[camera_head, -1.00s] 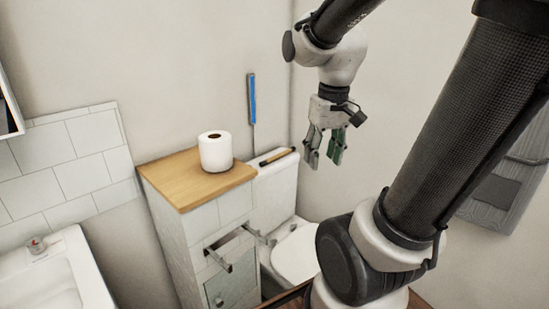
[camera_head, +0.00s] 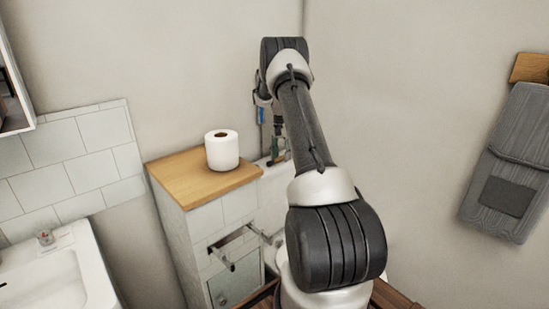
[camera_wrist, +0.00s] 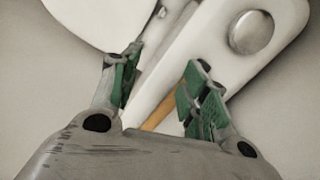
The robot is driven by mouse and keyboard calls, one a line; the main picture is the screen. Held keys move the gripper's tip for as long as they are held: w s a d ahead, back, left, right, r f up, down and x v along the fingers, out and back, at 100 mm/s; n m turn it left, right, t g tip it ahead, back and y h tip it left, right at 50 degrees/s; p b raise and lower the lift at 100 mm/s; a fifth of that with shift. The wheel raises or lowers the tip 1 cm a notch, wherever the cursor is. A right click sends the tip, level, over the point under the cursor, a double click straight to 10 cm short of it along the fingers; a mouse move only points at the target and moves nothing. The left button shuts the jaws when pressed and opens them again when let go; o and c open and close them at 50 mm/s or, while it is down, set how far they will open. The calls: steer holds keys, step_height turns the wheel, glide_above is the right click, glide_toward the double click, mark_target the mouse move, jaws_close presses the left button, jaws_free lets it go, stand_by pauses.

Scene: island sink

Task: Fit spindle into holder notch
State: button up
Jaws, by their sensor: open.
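The spindle (camera_wrist: 164,112), a thin wood-coloured rod, lies on the white cistern lid (camera_wrist: 215,60). In the wrist view part of it is hidden by my gripper's right finger and palm. My gripper (camera_wrist: 161,62) is open, its green-padded fingers spread over the lid near the rod; the gap in height is unclear. In the head view my gripper (camera_head: 279,142) is partly hidden behind my arm, over the cistern. The holder (camera_head: 234,247) is a pair of metal arms on the tiled cabinet front, with no rod between them. Its notches are too small to make out.
A white paper roll (camera_head: 222,150) stands on the wooden cabinet top (camera_head: 185,178), left of my arm. A round flush button (camera_wrist: 251,32) is on the lid. A sink (camera_head: 50,275) is at left, and a grey towel (camera_head: 508,165) hangs at right.

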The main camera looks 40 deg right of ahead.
steer(key=shift+m+t, duration=0.4)
steer(key=shift+m, duration=0.4)
steer(key=w+r, duration=0.2)
steer(key=w, duration=0.1)
steer(key=w+r, duration=0.1)
steer(key=shift+w+d+r, duration=0.2)
steer(key=shift+w+r, duration=0.05)
steer(key=shift+w, duration=0.05)
steer(key=shift+w+r+m, duration=0.1)
steer(key=shift+m, duration=0.3)
steer(key=shift+a+m, duration=0.1)
steer(key=shift+m, duration=0.3)
step_height(320, 180, down, 8)
steer(key=shift+r, duration=0.1)
jaws_close()
